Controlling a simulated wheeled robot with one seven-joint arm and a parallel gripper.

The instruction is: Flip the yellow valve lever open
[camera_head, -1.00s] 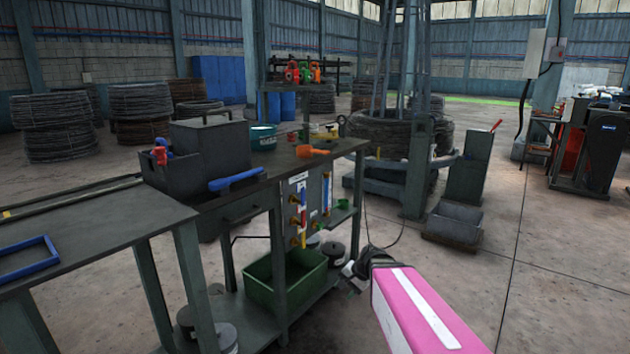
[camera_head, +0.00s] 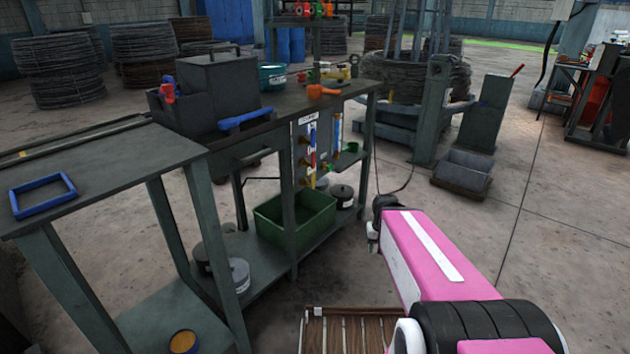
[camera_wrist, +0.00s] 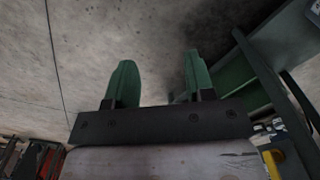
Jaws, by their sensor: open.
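A grey valve panel (camera_head: 325,145) is fixed to the end of the workbench. It carries narrow upright levers or pipes in blue, red and yellow, with brass fittings along its left side. A small yellow part (camera_head: 312,181) shows low on the panel; at this size I cannot tell if it is the lever or how it is turned. My gripper (camera_wrist: 160,82) is open and empty, its two green fingers apart over bare floor. In the head view, the end of my pink arm is right of and below the panel, apart from it. A yellow piece (camera_wrist: 272,165) shows at the wrist view's lower right.
The workbench (camera_head: 270,130) holds a dark toolbox, a blue handle and an orange scoop. A green bin (camera_head: 290,235) and tins stand on its lower shelf. A slatted brown surface (camera_head: 345,332) is at the bottom. Floor right of the bench is open.

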